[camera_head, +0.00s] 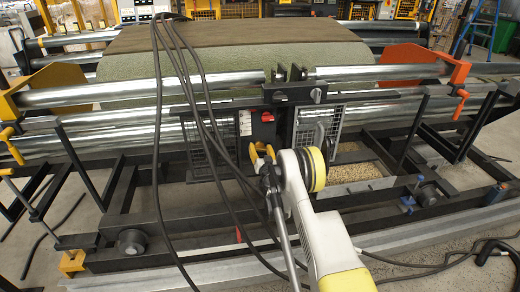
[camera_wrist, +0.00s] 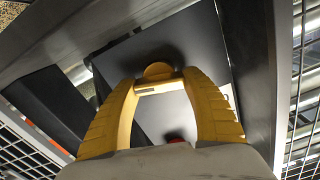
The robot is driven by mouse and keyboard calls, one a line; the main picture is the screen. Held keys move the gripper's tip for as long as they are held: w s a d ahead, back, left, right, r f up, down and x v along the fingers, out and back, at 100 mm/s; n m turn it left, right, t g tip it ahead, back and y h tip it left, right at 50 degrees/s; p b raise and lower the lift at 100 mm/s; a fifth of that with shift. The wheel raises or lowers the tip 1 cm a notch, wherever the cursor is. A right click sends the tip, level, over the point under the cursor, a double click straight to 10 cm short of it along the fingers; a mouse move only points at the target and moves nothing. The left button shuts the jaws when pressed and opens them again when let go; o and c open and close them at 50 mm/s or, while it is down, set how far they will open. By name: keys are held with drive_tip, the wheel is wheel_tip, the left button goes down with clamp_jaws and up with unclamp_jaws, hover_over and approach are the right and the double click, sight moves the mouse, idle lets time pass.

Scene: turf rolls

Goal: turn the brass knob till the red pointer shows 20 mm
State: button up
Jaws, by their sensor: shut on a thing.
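My gripper (camera_wrist: 160,80) has its two yellow fingers closed around the sides of the brass knob (camera_wrist: 157,70), a small yellow-gold round piece at the fingertips in the wrist view. In the head view my gripper (camera_head: 262,155) is at the dark machine frame, below a small panel, and hides the knob. A pale strip lies just below the knob in the wrist view. A small red piece (camera_wrist: 174,139) shows between the fingers, partly hidden by my gripper. I cannot tell whether it is the red pointer, and no scale reading is legible.
A red part (camera_head: 267,116) sits on the panel above my gripper. Mesh guards (camera_head: 200,150) stand on either side. Black cables (camera_head: 160,120) hang in front of the metal rollers (camera_head: 100,90). Green turf (camera_head: 240,65) lies behind. Dark frame bars surround my gripper closely.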

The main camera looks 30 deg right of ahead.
drive_tip(key=m, duration=0.7)
drive_tip(key=shift+d, duration=0.1)
drive_tip(key=m, duration=0.6)
drive_tip(key=shift+f+m, duration=0.15)
drive_tip(key=shift+m, duration=0.15)
drive_tip(key=m, duration=0.7)
drive_tip(key=shift+f, duration=0.15)
drive_tip(key=m, duration=0.6)
drive_tip(key=shift+m, duration=0.3)
drive_tip(key=o, duration=1.2)
